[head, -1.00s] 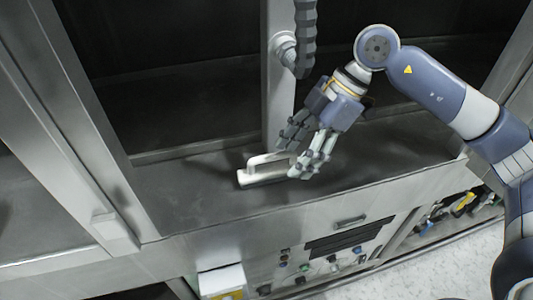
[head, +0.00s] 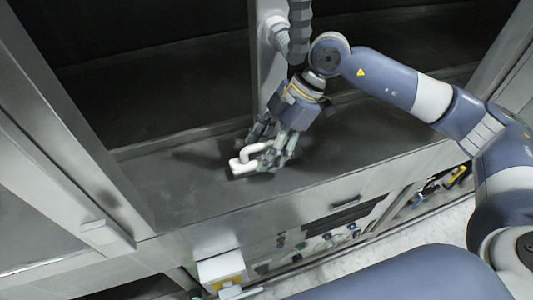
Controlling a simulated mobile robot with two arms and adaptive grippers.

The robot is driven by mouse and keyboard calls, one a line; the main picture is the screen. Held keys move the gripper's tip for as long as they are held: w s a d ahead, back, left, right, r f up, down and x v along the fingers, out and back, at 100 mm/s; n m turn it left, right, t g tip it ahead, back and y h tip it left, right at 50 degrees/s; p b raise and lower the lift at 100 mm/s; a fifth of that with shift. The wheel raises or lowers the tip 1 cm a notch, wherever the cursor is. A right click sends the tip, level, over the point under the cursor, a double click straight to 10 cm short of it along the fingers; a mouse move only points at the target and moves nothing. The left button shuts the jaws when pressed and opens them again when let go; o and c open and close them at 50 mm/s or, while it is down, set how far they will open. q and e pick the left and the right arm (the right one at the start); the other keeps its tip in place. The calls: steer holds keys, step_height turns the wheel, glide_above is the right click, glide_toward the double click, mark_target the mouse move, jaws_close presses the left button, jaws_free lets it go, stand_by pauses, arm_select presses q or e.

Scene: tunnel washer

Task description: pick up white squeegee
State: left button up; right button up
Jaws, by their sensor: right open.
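The white squeegee (head: 240,167) lies on the dark metal ledge, in the middle of the head view, with its looped handle toward my right gripper. My right gripper (head: 268,156) is at the squeegee, its fingers open on either side of the handle. The fingers hide the squeegee's right part, and I cannot tell whether they touch it. My left gripper is not in view.
A grey post with a ribbed hose (head: 299,30) stands just behind my right gripper. A control panel with a drawer handle (head: 345,202) is on the front face below the ledge. The ledge (head: 185,195) is bare left of the squeegee.

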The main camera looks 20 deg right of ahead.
mark_target(258, 157)
steer(key=x, duration=0.3)
steer(key=shift+a+f, duration=0.1)
steer(key=shift+a, duration=0.05)
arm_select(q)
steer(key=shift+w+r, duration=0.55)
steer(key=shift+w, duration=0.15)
arm_select(e)
steer(key=shift+c, duration=0.6)
steer(key=c, duration=1.2)
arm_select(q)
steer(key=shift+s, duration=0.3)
arm_select(e)
steer(key=shift+o, duration=0.2)
arm_select(q)
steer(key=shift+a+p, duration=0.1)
steer(key=shift+p, duration=0.2)
